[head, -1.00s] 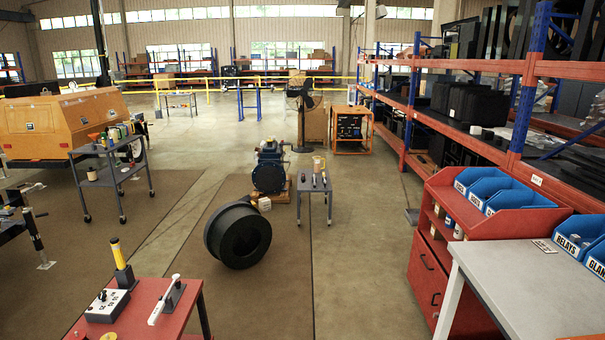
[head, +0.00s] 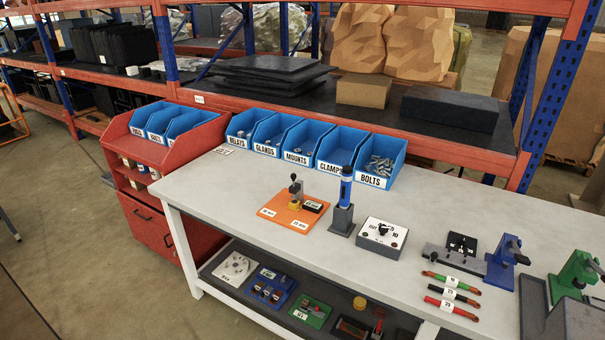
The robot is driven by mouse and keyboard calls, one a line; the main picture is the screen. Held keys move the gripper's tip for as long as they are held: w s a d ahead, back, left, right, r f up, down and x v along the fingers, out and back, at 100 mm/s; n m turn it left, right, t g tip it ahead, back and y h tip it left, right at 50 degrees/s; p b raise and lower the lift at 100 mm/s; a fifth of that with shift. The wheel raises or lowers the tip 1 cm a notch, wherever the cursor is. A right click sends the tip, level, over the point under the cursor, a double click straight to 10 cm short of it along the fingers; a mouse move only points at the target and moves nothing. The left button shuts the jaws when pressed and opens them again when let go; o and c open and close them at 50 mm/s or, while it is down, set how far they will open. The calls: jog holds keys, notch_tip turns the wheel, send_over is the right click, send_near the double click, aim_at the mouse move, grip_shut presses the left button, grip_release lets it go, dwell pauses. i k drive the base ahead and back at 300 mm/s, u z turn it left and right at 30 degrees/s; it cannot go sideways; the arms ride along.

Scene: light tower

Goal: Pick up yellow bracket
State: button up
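I cannot make out a clear yellow bracket. A small yellow part (head: 295,204) sits under a dark upright piece on an orange board (head: 283,221) on the grey workbench (head: 225,180). A small round yellow item (head: 360,302) lies on the bench's lower shelf. Both are too small to tell whether either is a bracket. My gripper is not in view.
Blue bins (head: 373,167) line the bench's back edge. A blue-handled tool in a stand (head: 342,205), a switch box (head: 382,237), cable pieces (head: 452,284) and a blue press (head: 505,262) stand on top. A red cabinet (head: 175,215) adjoins left; open floor lies beyond.

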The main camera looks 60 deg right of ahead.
aim_at(294, 205)
jog(key=u, duration=0.7)
jog(key=k, duration=0.1)
jog(key=z, duration=2.4)
jog(key=k, duration=0.9)
jog(key=u, duration=0.15)
jog(key=i, duration=0.8)
